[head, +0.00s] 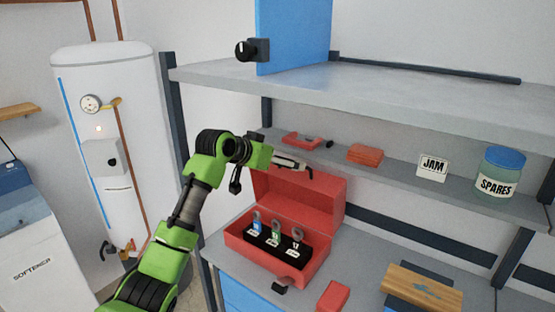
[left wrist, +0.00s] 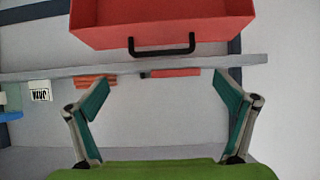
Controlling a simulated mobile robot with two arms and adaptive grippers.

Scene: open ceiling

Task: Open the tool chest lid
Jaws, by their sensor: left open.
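The red tool chest (head: 305,265) stands on the grey workbench. Its red lid (head: 320,196) is raised and stands up at the back of the chest, so the inside shows. Several labelled tools (head: 275,236) sit in a black insert inside. My left gripper (head: 296,166) is above the lid's upper edge, partly hidden by its own arm. In the left wrist view, my left gripper (left wrist: 161,78) is open with nothing between its fingers. A red panel (left wrist: 160,20) with a black handle (left wrist: 162,48) appears beyond the fingertips, apart from them. My right gripper is not in view.
A red block (head: 333,296) and a wooden-topped item (head: 422,288) lie right of the chest.

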